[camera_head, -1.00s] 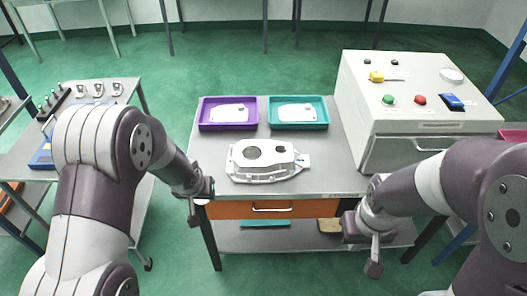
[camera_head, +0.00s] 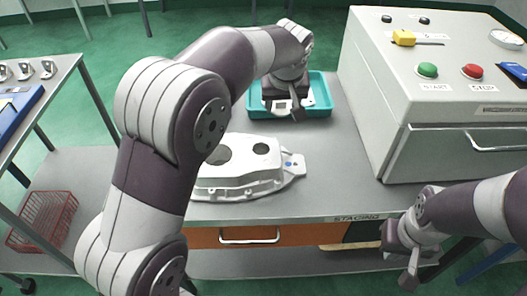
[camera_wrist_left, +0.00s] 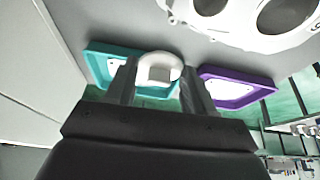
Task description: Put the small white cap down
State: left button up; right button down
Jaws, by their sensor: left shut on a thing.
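The small white cap (camera_wrist_left: 158,66) shows between the fingers of my left gripper (camera_wrist_left: 157,84) in the left wrist view, and the gripper is shut on it. In the head view my left gripper (camera_head: 290,108) is at the teal tray (camera_head: 320,108), over its white inner area. I cannot make out the cap in the head view. The teal tray also shows in the left wrist view (camera_wrist_left: 97,52), behind the fingers. My right gripper (camera_head: 405,262) is low at the front right of the table; its fingers are too unclear to tell open or shut.
An aluminium casting (camera_head: 240,178) lies on the grey table in front of the teal tray. The purple tray (camera_wrist_left: 240,74) is beside the teal one in the wrist view. A white control box (camera_head: 400,110) with buttons bounds the right side. A red basket (camera_head: 45,215) stands at lower left.

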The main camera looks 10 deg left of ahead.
pick_arm(q)
jog(key=s+a+f, duration=0.1)
jog(key=s+f, duration=0.1)
jog(key=s+a+f+b, duration=0.1)
jog(key=f, duration=0.2)
jog(key=s+a+f, duration=0.1)
jog(key=s+f, duration=0.1)
jog(key=f, duration=0.1)
jog(key=shift+s+a, duration=0.3)
jog(key=shift+a, duration=0.05)
jog(key=shift+c, duration=0.4)
jog(key=o, duration=1.1)
jog(key=p+v, duration=0.1)
jog(key=v, duration=1.1)
